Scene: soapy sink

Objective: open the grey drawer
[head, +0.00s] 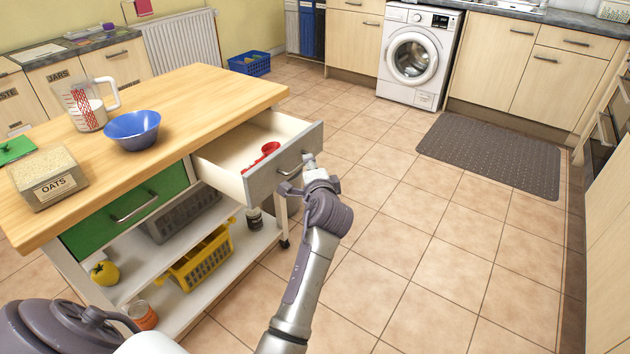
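The grey drawer (262,181) is in the wooden-topped kitchen island, at its right end. It is pulled well out, with its pale inside showing. A red utensil (262,156) lies in it. The drawer's metal handle (291,170) is on the grey front. My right gripper is not in view.
A green drawer (130,207) sits to the left. A blue bowl (132,130), a measuring jug (88,105) and an oats box (48,178) stand on the island top. A yellow basket (202,260) is on the lower shelf. The tiled floor right of the island is clear up to a dark mat (490,154).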

